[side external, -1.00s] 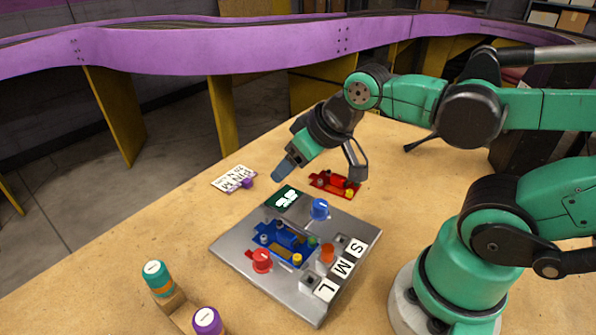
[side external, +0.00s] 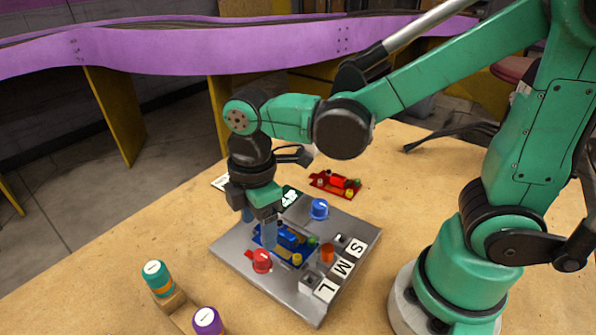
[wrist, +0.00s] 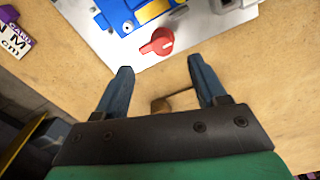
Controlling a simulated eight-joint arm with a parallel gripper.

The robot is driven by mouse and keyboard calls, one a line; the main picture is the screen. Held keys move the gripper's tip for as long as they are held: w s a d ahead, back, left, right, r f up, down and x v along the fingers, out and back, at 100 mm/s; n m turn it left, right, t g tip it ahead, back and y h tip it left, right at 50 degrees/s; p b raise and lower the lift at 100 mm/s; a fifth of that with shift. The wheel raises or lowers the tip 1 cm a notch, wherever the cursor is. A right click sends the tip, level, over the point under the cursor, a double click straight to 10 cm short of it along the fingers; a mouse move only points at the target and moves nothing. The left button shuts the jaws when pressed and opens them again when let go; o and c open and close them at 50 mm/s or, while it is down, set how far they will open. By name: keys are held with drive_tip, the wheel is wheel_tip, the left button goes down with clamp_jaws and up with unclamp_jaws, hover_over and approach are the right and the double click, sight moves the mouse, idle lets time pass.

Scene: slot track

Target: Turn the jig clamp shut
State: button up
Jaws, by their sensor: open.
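The grey jig plate (side external: 228,250) lies on the wooden table with a blue piece (side external: 287,238) in its middle. My gripper (side external: 258,232) is open and empty, fingers pointing down, above the plate's left side near the red knob. In the wrist view the red knob (wrist: 157,42) lies just beyond my open fingertips (wrist: 160,66), roughly centred between them, apart from both.
S, M and L labels (side external: 342,267) line the plate's right side. A red assembly (side external: 335,184) and a white card (wrist: 14,40) lie on the table beyond. A wooden rack with a teal-and-orange peg (side external: 158,278) and a purple-topped peg (side external: 207,321) stands front left.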

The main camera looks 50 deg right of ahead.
sight(261, 255)
drive_tip(key=shift+a+f+n, duration=0.15)
drive_tip(key=shift+f+n, duration=0.15)
drive_tip(key=shift+f, duration=2.65)
clamp_jaws()
